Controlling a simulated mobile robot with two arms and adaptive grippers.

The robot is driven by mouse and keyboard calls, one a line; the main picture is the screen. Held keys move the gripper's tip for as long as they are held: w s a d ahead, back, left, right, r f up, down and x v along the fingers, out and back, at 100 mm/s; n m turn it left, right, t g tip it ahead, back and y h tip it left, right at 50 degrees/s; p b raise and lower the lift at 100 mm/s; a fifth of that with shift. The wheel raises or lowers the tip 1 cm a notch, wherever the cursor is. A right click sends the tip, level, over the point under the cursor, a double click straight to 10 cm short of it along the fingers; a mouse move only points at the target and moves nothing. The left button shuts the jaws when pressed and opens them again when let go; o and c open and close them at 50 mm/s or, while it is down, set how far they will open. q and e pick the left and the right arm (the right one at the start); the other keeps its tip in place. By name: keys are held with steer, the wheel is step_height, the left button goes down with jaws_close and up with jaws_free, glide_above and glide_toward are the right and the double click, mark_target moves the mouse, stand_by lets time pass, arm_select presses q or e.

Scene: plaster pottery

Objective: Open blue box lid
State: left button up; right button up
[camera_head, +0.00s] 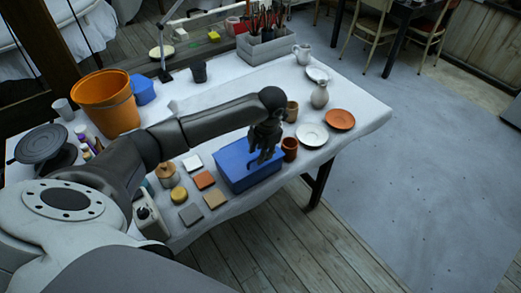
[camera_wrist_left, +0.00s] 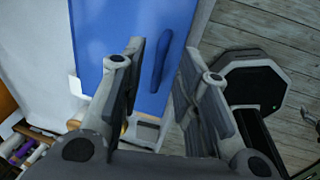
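The blue box (camera_head: 232,175) stands shut on the white-covered table, near its front edge. Its lid (camera_wrist_left: 100,35) fills the upper middle of the left wrist view, with a raised darker blue handle (camera_wrist_left: 161,62) on it. My left gripper (camera_head: 264,156) is over the lid, pointing down. In the left wrist view the gripper (camera_wrist_left: 163,55) is open, its two fingers on either side of the handle with gaps between. I cannot tell how high the fingertips are above the lid. My right gripper is not in view.
A brown cup (camera_head: 290,150) stands close to the box's right side. Several square tiles (camera_head: 204,180) lie left of it. White and terracotta plates (camera_head: 340,120) lie to the right. An orange bucket (camera_head: 108,105) stands at the left. The table's front edge is close to the box.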

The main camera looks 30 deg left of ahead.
arm_select(q)
steer(key=shift+a+f, duration=0.15)
steer(key=shift+f, duration=0.55)
jaws_close()
